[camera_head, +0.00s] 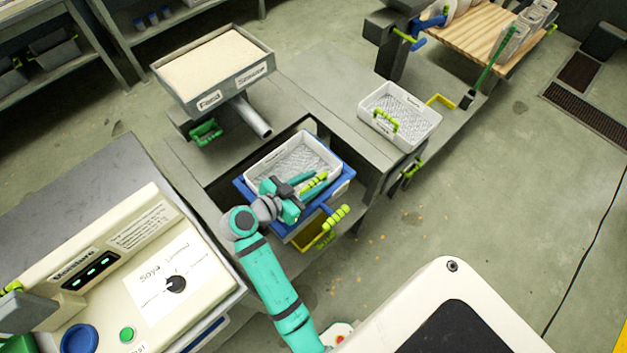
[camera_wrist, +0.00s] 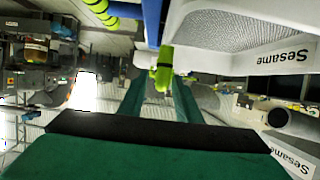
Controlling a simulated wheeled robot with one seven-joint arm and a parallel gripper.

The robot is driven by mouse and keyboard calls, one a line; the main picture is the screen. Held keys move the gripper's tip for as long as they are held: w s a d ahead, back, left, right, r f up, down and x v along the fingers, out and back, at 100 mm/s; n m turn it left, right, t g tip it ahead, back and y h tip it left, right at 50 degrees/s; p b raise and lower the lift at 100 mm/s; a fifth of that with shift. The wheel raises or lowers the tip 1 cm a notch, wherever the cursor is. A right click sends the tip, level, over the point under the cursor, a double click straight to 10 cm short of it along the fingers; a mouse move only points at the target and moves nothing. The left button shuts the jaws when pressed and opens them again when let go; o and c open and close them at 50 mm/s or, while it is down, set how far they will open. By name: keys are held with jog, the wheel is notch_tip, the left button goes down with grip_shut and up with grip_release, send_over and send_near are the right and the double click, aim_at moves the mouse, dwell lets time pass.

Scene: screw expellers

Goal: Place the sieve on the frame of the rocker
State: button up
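The white sieve (camera_head: 284,147) with a mesh floor sits within the blue frame of the rocker (camera_head: 343,190) in the head view. In the wrist view the sieve's white wall (camera_wrist: 220,62) and "Sesame" label show at the upper right, beside the blue frame bar (camera_wrist: 152,20). My gripper (camera_head: 318,183) is at the sieve's near right side. Its teal fingers lie on both sides of the yellow-green sieve handle (camera_wrist: 164,68), with gaps visible in the wrist view, so it looks open. Whether the sieve rests fully flat is hidden.
The rocker's own yellow-green handle (camera_head: 338,216) sticks out at the front right. A second white sieve (camera_head: 421,121) stands on the grey bench (camera_head: 335,95). A seed tray (camera_head: 232,88) is behind left. A control panel (camera_head: 150,300) is at lower left.

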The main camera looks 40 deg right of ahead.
jog(key=v, duration=1.2)
jog(key=w+d+f+n+t+y, duration=0.1)
jog(key=w+d+n+t, duration=0.1)
jog(key=d+n+t, duration=0.55)
jog(key=a+f+n+y, duration=0.1)
jog(key=a+n, duration=0.1)
jog(key=s+a+f+n+t+y, duration=0.1)
jog(key=a+n, duration=0.2)
jog(key=s+a+f+n+t+y, duration=0.1)
jog(key=a+n+y, duration=0.1)
jog(key=shift+a+f+n+t, duration=0.2)
jog(key=shift+a+n+t, duration=0.05)
jog(key=shift+n, duration=0.1)
jog(key=s+a+r+n+t+y, duration=0.1)
jog(key=s+a+y, duration=0.3)
jog(key=s+a, duration=0.4)
jog(key=s+a+r+n+t+y, duration=0.1)
jog(key=s+a+r+t+y, duration=0.2)
jog(key=s+a, duration=0.5)
jog(key=s+y, duration=0.1)
jog(key=s, duration=0.4)
jog(key=shift+a, duration=0.35)
